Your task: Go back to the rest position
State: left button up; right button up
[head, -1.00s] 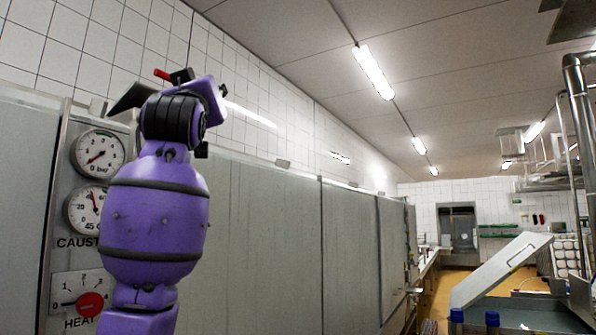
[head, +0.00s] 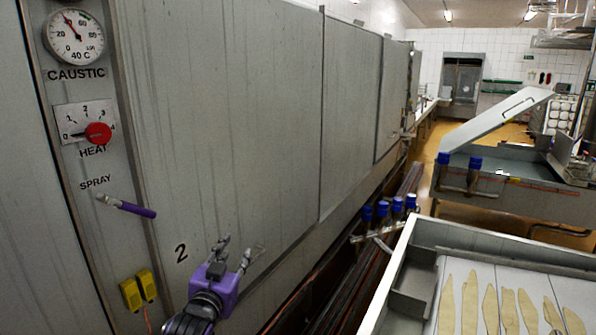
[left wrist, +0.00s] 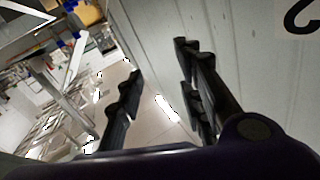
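My left gripper (head: 235,256) is low in the head view, in front of the grey cabinet (head: 225,125) and right of the number 2. Its fingers are apart with nothing between them. The left wrist view also shows its two dark fingers (left wrist: 160,95) spread and empty, with the pale panel to their right. My right gripper is in neither view.
On the cabinet's left are a CAUSTIC gauge (head: 74,36), a red HEAT knob (head: 98,133), a purple-handled SPRAY lever (head: 130,207) and yellow boxes (head: 139,290). A steel vat (head: 420,232) holding pale strips stands at lower right. Blue-capped pipes (head: 382,212) stand between.

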pick_arm(q)
jog(key=s+a+f+n+g+y, duration=0.15)
jog(key=s+f+g, duration=0.45)
jog(key=s+f, duration=2.25)
jog(key=s+a+f+n+g, duration=0.1)
jog(key=s+f, duration=0.3)
jog(key=s, duration=0.2)
jog(key=s+f+g, duration=0.1)
jog(key=s+f, duration=0.3)
jog(key=s, duration=0.3)
jog(key=shift+s+a+f+n+g, duration=0.2)
jog(key=shift+a+f+n+g, duration=0.1)
jog(key=shift+a+f+n, duration=0.1)
